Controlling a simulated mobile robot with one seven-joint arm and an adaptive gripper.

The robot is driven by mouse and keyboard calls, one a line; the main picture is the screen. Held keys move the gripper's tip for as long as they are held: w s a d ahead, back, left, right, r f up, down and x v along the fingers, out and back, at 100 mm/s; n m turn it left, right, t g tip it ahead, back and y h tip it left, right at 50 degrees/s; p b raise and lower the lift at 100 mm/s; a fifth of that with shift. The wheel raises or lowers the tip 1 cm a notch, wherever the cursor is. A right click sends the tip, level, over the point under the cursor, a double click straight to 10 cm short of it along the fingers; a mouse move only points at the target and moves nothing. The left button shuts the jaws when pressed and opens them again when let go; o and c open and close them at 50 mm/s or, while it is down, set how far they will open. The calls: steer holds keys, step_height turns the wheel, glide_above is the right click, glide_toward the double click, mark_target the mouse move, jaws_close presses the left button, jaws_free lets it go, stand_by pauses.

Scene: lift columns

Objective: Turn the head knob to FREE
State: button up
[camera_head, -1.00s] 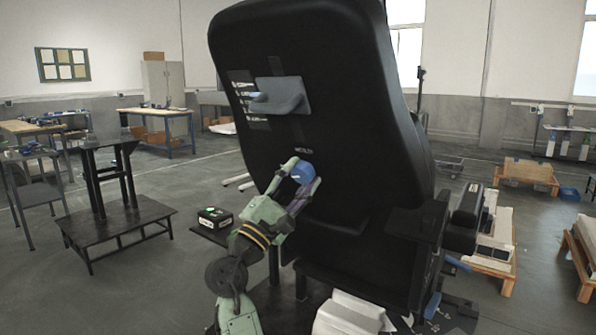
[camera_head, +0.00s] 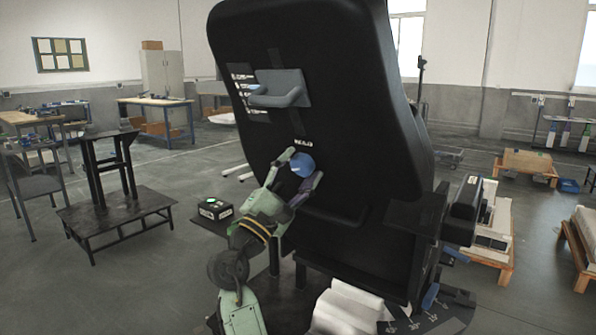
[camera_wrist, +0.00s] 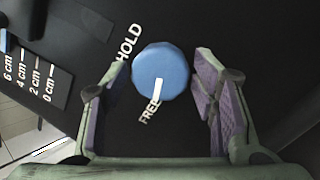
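The blue round head knob (camera_head: 302,164) is on the back of a large black seat (camera_head: 340,100). In the wrist view, the knob (camera_wrist: 160,66) has a white pointer mark (camera_wrist: 158,91) aimed down at the FREE label (camera_wrist: 149,111). The HOLD label (camera_wrist: 130,43) lies at the knob's upper left. My gripper (camera_wrist: 162,72) is open, with one finger on each side of the knob. Gaps show between both fingers and the knob. In the head view, my gripper (camera_head: 298,169) is at the knob, partly covering its edge.
A grey-blue handle bracket (camera_head: 281,88) is above the knob. A centimetre scale (camera_wrist: 37,75) shows at the wrist view's left. A black box with a green light (camera_head: 215,209) stands left of my arm. A dark stand (camera_head: 115,210) is farther left, with open floor between.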

steer(key=shift+o, duration=0.4)
steer(key=shift+s+a+f, duration=0.1)
steer(key=shift+f, duration=0.05)
steer(key=v, duration=1.1)
steer(key=shift+s+a, duration=0.15)
steer(key=shift+s, duration=0.1)
steer(key=shift+f, duration=0.15)
